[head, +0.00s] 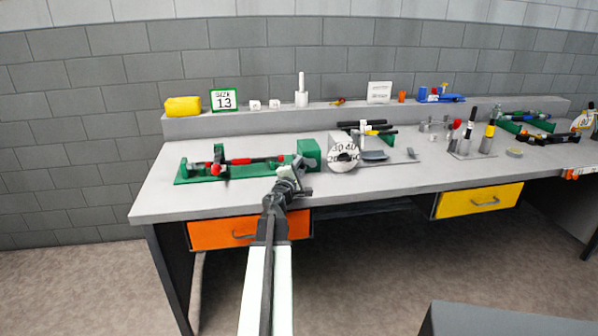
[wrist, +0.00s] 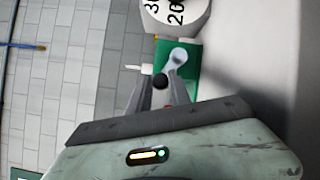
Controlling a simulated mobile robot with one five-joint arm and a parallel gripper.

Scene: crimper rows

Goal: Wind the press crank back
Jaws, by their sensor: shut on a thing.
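The press has a green block (head: 308,152) at the front of the bench, beside a white numbered dial (head: 343,156). Its crank shows in the wrist view as a pale grey arm (wrist: 177,59) in front of the green block (wrist: 187,83), with a black round knob (wrist: 160,82). My gripper (head: 292,181) is at the bench's front edge, just before the green block. In the wrist view my gripper (wrist: 161,88) has the knob between its two fingers and is shut on it. The crank is mostly hidden by my gripper in the head view.
A green fixture with red parts (head: 215,171) lies left of the press. An orange drawer (head: 220,234) is below. A shelf (head: 260,118) with small items runs behind.

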